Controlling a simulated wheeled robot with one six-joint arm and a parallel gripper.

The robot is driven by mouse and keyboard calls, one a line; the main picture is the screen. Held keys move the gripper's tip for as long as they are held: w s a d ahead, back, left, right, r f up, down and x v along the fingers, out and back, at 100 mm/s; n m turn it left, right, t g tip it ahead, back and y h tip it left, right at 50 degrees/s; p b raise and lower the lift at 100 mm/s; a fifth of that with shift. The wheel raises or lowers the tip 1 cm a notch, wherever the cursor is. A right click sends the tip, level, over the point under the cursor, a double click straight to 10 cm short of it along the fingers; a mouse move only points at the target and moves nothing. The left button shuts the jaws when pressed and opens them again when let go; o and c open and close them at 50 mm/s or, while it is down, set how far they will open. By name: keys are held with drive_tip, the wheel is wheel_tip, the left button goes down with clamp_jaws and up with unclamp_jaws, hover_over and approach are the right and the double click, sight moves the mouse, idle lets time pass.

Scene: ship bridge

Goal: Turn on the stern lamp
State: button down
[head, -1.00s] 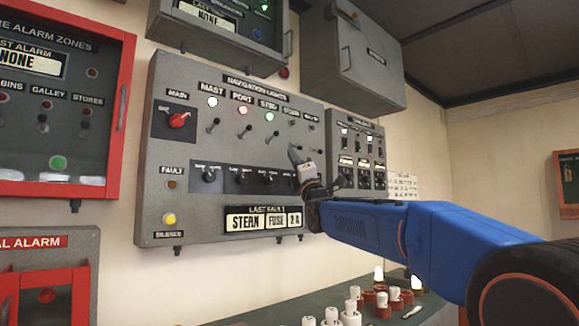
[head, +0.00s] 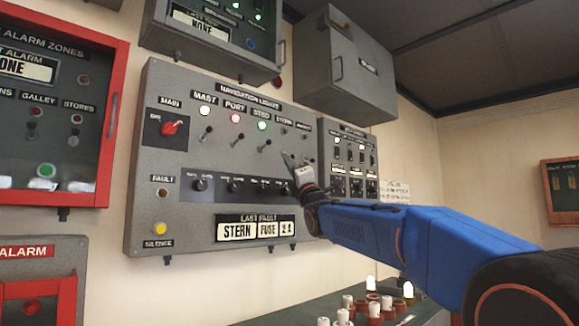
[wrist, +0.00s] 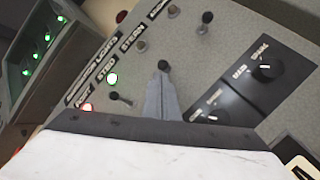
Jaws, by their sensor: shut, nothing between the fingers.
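The grey navigation lights panel (head: 150,95) is on the wall. Its mast, port and starboard lamps are lit white, red and green. The stern lamp (wrist: 140,46) beside the STERN label is dark. The stern toggle (wrist: 163,66) has a dark round knob, right at my fingertips; I cannot tell whether they touch it. My gripper (head: 286,158) is shut and empty, and also shows in the wrist view (wrist: 162,82). In the head view it partly covers the stern toggle. The last fault display (head: 254,229) reads STERN FUSE 2 A.
The starboard toggle (wrist: 120,98) and another toggle (wrist: 207,17) flank the stern one. A row of dark knobs (wrist: 267,70) lies below. A smaller grey switch panel (head: 327,140) is just right of my gripper. Several white and red fuses (head: 347,303) stand on the desk below.

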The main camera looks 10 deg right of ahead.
sight(293, 155)
drive_tip(key=shift+s+d+r+n+g, duration=0.1)
drive_tip(key=shift+s+r+n+g, duration=0.15)
drive_tip(key=shift+g, duration=0.3)
drive_tip(key=shift+s+d+r+n+g, duration=0.1)
drive_tip(key=shift+r+n+g, duration=0.2)
drive_tip(key=shift+g, duration=0.25)
drive_tip(key=shift+s+d+r, duration=0.15)
drive_tip(key=shift+s+r, duration=0.1)
drive_tip(key=shift+r, duration=0.55)
drive_tip(key=shift+f, duration=0.15)
